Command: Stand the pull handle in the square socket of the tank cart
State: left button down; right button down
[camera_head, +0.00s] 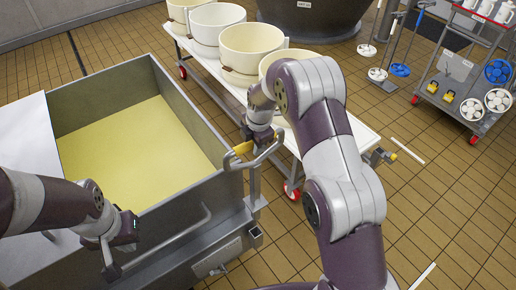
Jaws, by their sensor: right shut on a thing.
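The tank cart (165,78) is a grey metal box with a pale yellow inside, on the left. The pull handle (254,183) is a grey post with a looped crossbar and yellow grip parts. My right gripper (253,146) is shut on its top, beside the tank's near right corner. The post hangs roughly upright, its lower end close to the corner. A dark square opening (256,233), apparently the socket, shows just below; I cannot tell whether the post touches anything. My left gripper (118,247) is over the near side by a grey rail (170,239); its jaw state is unclear.
A white cart (208,72) with several cream tubs stands beyond the tank, close to my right arm. A tool trolley (463,75) stands at the back right. A white sheet or panel (27,150) lies at the tank's left. Tiled floor at the right is mostly clear.

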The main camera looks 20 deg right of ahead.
aim_at(255, 162)
jog(key=shift+w+f+b, duration=0.1)
jog(key=shift+f+b, duration=0.8)
jog(key=shift+f, duration=0.35)
jog(key=shift+f+b, duration=1.65)
jog(key=shift+f, duration=1.65)
jog(key=shift+s+a+f+b, duration=0.15)
jog(key=shift+s+f+b, duration=0.1)
jog(key=shift+f+b, duration=0.25)
jog(key=shift+r, duration=0.1)
jog(key=shift+f, duration=0.2)
jog(key=shift+f+b, duration=3.2)
jog(key=shift+f, duration=0.4)
